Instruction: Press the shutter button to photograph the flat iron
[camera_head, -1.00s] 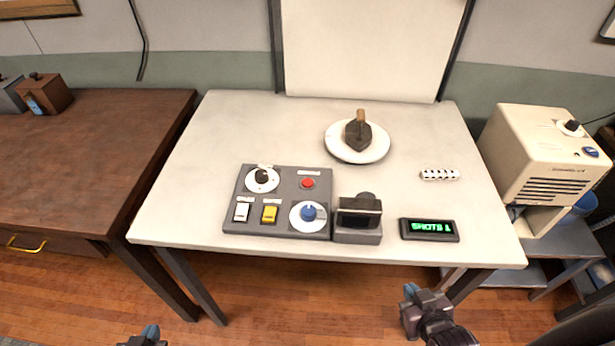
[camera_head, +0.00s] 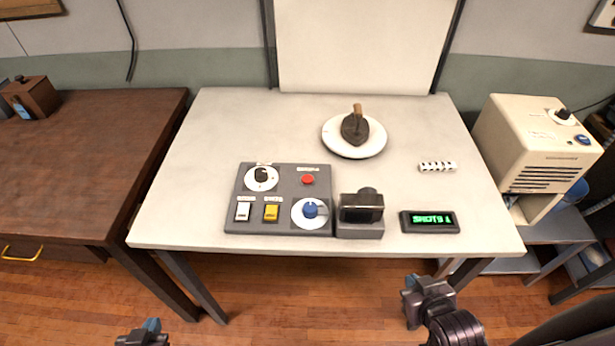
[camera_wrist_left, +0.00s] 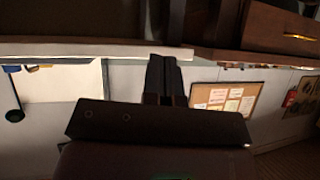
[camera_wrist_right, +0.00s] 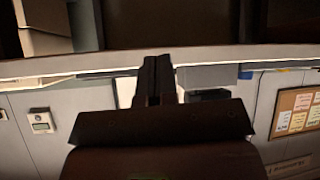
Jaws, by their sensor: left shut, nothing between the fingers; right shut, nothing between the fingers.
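A dark flat iron (camera_head: 355,127) with a wooden handle sits on a round white plate (camera_head: 340,149) at the back of the table. A grey control panel (camera_head: 290,222) lies at the front left of the table. It has a red button (camera_head: 308,180), a black dial (camera_head: 262,177), a blue knob (camera_head: 310,209), a white switch (camera_head: 243,211) and a yellow switch (camera_head: 271,212). A small camera (camera_head: 362,211) stands beside it. A display (camera_head: 430,222) reads "SHOTS 1". My left gripper (camera_head: 150,328) and right gripper (camera_head: 411,288) are shut and empty, in front of the table.
The white table (camera_head: 210,130) has bare room at its left and back. A black-and-white striped piece (camera_head: 437,167) lies at the right. A dark wooden cabinet (camera_head: 90,150) stands left, and a cream machine (camera_head: 540,150) stands right. A pale backdrop (camera_head: 365,45) rises behind.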

